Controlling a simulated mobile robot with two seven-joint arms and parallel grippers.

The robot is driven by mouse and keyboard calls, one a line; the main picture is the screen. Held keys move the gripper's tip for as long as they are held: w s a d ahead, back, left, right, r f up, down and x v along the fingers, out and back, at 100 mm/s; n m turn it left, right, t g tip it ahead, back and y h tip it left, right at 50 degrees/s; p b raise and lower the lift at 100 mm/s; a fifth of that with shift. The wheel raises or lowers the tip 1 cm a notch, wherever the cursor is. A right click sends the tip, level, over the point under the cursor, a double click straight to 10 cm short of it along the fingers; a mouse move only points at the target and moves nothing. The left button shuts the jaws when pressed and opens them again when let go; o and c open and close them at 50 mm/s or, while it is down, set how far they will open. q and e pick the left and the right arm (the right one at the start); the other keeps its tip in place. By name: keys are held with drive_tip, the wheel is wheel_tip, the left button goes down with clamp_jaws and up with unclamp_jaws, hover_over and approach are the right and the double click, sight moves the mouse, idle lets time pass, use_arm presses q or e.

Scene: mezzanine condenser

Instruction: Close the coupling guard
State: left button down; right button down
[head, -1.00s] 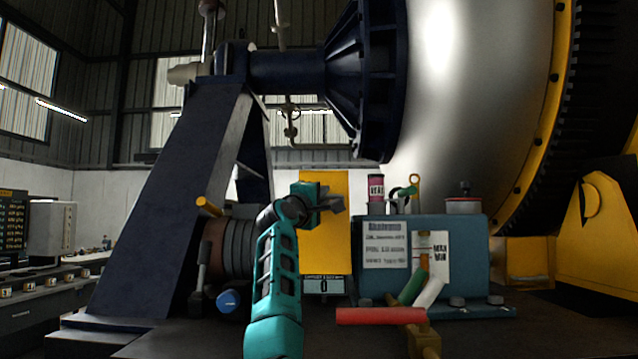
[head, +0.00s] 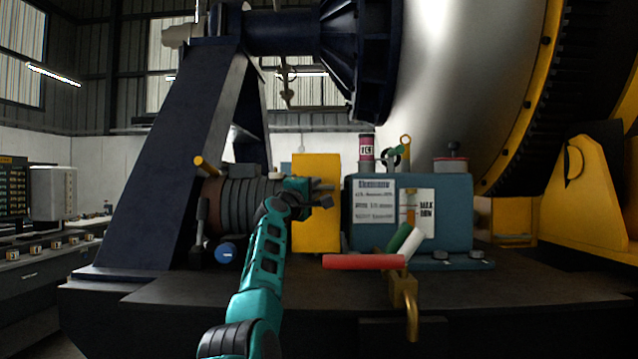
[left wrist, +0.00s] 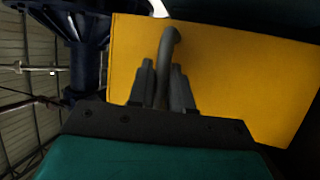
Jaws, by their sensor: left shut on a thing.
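The coupling guard appears to be the yellow panel (head: 318,235) in the middle of the head view, between the ribbed dark cylinder and the blue-green box. It fills much of the left wrist view (left wrist: 235,75). A grey curved handle (left wrist: 170,42) stands on its face there. My left gripper (head: 322,195) is in front of the panel's upper half, and in the wrist view its fingers (left wrist: 163,88) are shut on the handle. My teal arm reaches up from below. Whether the guard is fully closed cannot be told. My right gripper is not in view.
Right of the panel stands a blue-green box (head: 455,215) with labels. A dark slanted support (head: 180,170) rises at left. The plinth top (head: 520,285) is clear at right.

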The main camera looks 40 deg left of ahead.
use_arm(q)
drive_tip(key=shift+w+f, duration=0.15)
drive_tip(key=shift+f, duration=0.25)
drive_tip(key=shift+f, duration=0.15)
drive_tip(key=c, duration=1.1)
unclamp_jaws()
